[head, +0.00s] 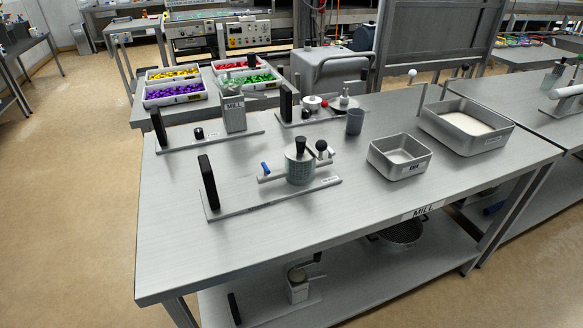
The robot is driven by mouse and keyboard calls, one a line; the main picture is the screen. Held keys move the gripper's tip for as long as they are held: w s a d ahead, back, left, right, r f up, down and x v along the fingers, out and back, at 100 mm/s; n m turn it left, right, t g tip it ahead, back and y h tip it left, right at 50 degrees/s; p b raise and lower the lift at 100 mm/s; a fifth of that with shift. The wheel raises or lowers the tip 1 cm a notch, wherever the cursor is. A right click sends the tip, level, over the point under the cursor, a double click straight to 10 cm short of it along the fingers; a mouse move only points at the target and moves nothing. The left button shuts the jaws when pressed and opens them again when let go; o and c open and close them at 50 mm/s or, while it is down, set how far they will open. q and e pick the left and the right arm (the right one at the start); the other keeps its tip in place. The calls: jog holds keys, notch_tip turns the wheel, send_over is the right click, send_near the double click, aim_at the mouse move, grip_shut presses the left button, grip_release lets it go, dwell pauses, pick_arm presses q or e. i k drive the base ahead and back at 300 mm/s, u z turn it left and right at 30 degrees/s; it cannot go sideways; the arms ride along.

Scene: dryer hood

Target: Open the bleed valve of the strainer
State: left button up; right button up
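A device that looks like the strainer (299,168) stands on a flat base plate near the middle of the steel table. It has a grey, mesh-patterned cylinder with a black knob (300,146) on top. A horizontal pipe runs through it, with a blue-tipped handle (265,168) at its left end. A black ball knob (321,146) sits at its upper right. A tall black plate (208,183) stands at the left end of the base. The label on the base is too small to read, and I cannot tell which part is the bleed valve. Neither gripper is in view.
A grey cup (355,122), a small tray (399,157) and a larger pan (466,126) stand to the right. The table's front left (190,255) is clear.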

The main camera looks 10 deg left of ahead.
aim_at(332, 153)
jog(key=u, duration=0.1)
jog(key=k, duration=0.45)
jog(key=z, duration=0.85)
jog(key=i, duration=0.8)
jog(key=u, duration=0.6)
jog(key=i, duration=0.55)
jog(key=u, duration=0.55)
